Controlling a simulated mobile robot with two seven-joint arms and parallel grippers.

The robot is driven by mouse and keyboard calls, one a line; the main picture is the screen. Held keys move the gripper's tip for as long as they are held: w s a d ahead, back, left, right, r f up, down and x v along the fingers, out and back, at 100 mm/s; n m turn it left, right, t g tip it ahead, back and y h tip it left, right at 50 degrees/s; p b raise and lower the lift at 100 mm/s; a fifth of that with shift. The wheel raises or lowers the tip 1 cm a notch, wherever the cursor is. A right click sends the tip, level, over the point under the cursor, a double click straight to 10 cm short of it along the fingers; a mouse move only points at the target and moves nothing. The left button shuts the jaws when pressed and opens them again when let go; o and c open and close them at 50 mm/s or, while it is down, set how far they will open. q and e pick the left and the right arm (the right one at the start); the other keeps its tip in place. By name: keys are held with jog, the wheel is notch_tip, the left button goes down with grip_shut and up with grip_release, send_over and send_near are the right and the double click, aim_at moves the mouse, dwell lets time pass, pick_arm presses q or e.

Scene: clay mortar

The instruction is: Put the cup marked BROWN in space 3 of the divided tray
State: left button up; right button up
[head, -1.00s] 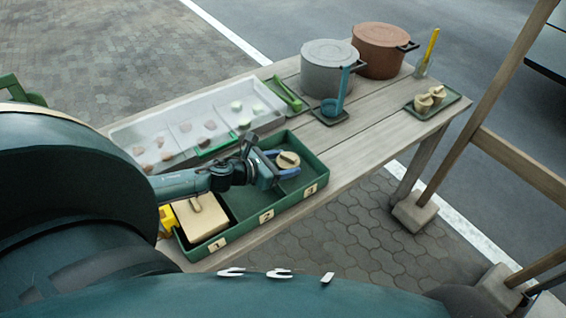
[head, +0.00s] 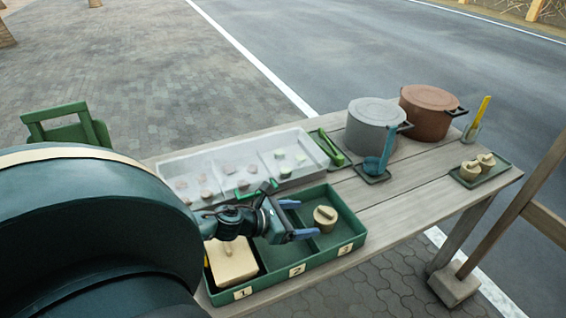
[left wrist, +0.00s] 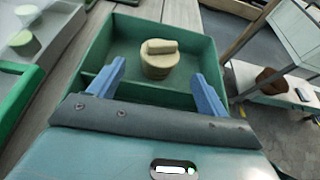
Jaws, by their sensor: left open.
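A green divided tray (head: 322,262) with spaces labelled 1, 2 and 3 stands at the table's near edge. A small tan cup with a bar-like top (head: 325,217) stands upright in space 3; no BROWN marking is legible on it. The cup also shows in the left wrist view (left wrist: 158,60), standing on the green floor of its compartment. My left gripper (head: 303,218) is open, its blue fingers apart and clear of the cup, to the cup's left in the head view. Space 1 holds a tan block-shaped lidded thing (head: 232,262). My right gripper is not in view.
A pale sectioned tray (head: 170,166) with several small pieces lies behind the green tray. A grey pot (head: 372,127), a brown pot (head: 428,112) and a blue ladle (head: 386,150) stand at the back right. A small green tray (head: 497,174) holds two tan cups (head: 471,170).

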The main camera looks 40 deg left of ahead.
pick_arm(q)
jog(key=shift+v, duration=2.7)
